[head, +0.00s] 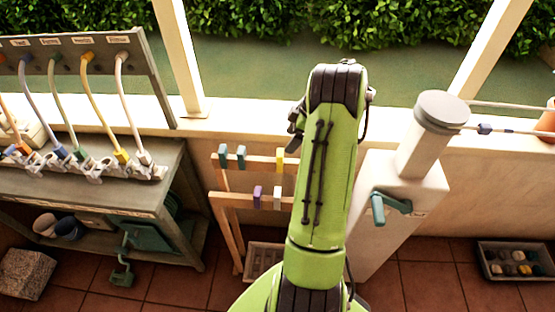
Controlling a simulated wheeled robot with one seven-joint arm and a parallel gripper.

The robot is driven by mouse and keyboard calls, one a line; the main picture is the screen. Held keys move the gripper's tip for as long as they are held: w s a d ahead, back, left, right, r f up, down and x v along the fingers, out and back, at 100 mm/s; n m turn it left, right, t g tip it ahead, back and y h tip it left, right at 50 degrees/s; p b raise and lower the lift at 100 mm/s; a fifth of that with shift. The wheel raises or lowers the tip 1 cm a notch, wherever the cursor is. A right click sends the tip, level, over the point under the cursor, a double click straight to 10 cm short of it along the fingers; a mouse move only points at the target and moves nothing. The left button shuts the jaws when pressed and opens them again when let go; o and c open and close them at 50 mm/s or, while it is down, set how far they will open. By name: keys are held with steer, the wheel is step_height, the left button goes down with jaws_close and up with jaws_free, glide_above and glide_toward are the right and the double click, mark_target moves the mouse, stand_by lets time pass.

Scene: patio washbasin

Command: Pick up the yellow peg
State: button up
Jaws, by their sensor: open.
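The yellow peg (280,159) is on the upper rail of a wooden rack (228,210), close to the left side of my green arm. It stands upright across the rail. Two teal pegs, one of them at the left end (223,155), are on the same rail. A purple peg (257,196) and a whitish peg (277,198) are on the lower rail. My arm covers the right part of the rack. My gripper's fingers do not show; the arm hides them.
A grey bench (110,190) with hoses and clamps stands at the left. A pale pillar (400,220) with a teal handle (390,208) stands right of my arm. A tray of small items (485,265) lies on the right floor. A crate (262,262) sits under the rack.

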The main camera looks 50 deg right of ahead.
mark_target(281, 153)
steer(key=x, duration=1)
steer(key=shift+w+a+f, duration=0.1)
steer(key=shift+a+f, duration=0.2)
steer(key=shift+a, duration=0.05)
steer(key=c, duration=1)
steer(key=shift+r, duration=0.1)
step_height(281, 153, up, 18)
steer(key=shift+f+p, duration=0.1)
steer(key=shift+p, duration=0.85)
